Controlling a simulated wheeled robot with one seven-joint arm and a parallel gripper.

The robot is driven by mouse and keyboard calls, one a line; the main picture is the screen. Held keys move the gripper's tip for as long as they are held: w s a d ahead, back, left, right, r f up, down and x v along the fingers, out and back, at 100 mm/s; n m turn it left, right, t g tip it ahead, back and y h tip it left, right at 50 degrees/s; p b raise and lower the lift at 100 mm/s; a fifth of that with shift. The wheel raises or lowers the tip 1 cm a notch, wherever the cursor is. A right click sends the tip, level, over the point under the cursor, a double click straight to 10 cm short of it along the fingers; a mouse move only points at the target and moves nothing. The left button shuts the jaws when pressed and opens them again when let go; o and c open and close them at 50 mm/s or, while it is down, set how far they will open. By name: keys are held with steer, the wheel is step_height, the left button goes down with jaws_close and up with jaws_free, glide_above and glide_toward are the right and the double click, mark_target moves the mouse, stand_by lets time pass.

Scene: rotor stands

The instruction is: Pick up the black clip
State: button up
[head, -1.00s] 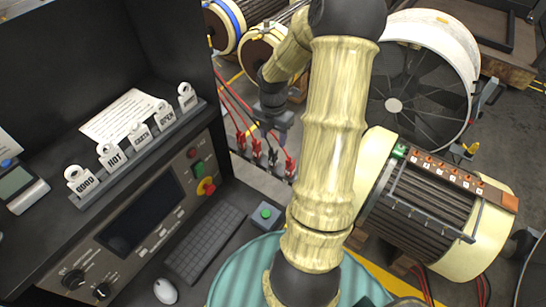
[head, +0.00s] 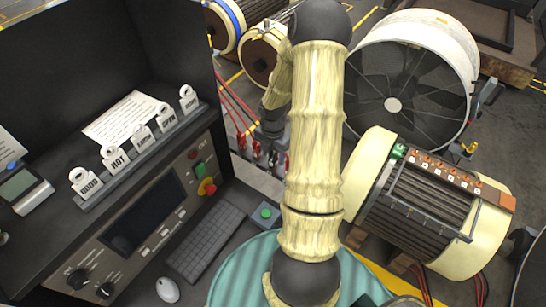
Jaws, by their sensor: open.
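A row of red and black clips hangs on a rail beyond the desk, in the middle of the head view. A black clip (head: 257,151) hangs to the right of a red clip (head: 241,143). Another dark clip (head: 273,159) is just right of it, directly below my gripper. My gripper (head: 271,141) is open and points down, close above the clips. Its fingertips are small and dark, and I cannot tell whether they touch a clip. My arm hides part of the right end of the row.
The desk has a keyboard (head: 207,243), a mouse (head: 168,290), a green-button box (head: 265,214) and a control panel (head: 145,222) with label tags above. A ribbed motor (head: 425,205) and a large fan housing (head: 410,80) stand right of my arm. Red cables run to the clips.

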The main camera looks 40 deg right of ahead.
steer(key=shift+f, duration=0.6)
steer(key=shift+c, duration=0.2)
jaws_close()
